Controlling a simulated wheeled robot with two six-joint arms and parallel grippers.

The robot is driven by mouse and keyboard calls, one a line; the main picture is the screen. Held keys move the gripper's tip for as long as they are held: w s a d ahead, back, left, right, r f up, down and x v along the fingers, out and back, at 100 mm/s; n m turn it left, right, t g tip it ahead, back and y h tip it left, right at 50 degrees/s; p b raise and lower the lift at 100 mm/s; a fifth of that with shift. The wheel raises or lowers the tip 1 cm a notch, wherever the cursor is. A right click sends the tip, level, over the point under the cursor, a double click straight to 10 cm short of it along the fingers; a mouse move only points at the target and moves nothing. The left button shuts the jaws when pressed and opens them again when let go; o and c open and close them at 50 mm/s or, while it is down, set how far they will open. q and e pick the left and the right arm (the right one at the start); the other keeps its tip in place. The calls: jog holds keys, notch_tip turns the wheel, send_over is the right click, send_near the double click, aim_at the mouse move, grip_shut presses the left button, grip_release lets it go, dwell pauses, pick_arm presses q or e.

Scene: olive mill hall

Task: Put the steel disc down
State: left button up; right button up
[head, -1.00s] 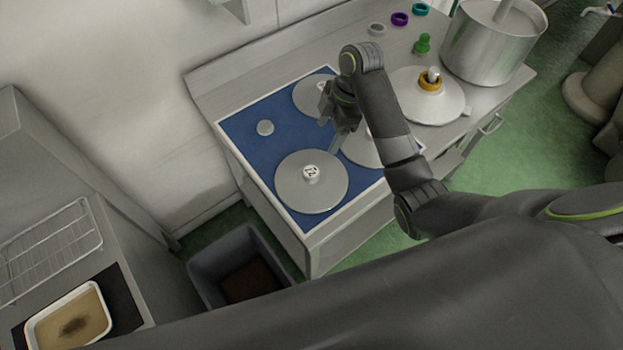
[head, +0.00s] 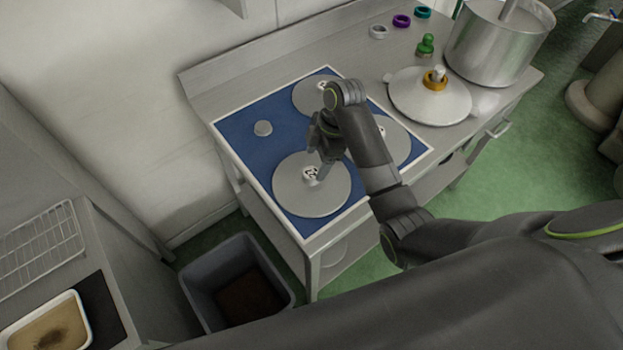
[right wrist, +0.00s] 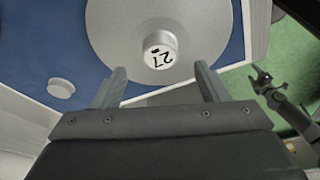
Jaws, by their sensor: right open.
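A steel disc (head: 295,197) with a knob marked 27 lies flat on the blue mat (head: 238,137), near its front corner. It fills the top of the right wrist view (right wrist: 115,30). My right gripper (head: 319,170) is over this disc, open and empty. In the right wrist view its fingers (right wrist: 160,72) are spread, with the knob (right wrist: 160,50) just beyond and between the tips. A dark gripper, seemingly my left (right wrist: 264,82), shows small at the right of that view; its jaws are unclear.
Two more knobbed discs lie on the mat, one at the back (head: 308,97) and one partly behind my arm (head: 397,145). A white lid (head: 408,97) and a steel pot (head: 490,45) stand right. A grey bin (head: 195,290) is below.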

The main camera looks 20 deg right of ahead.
aim_at(312, 173)
jog(key=p+x, duration=0.1)
jog(key=x, duration=0.4)
jog(key=shift+d, duration=0.1)
jog(key=shift+r, duration=0.1)
jog(key=c, duration=1.4)
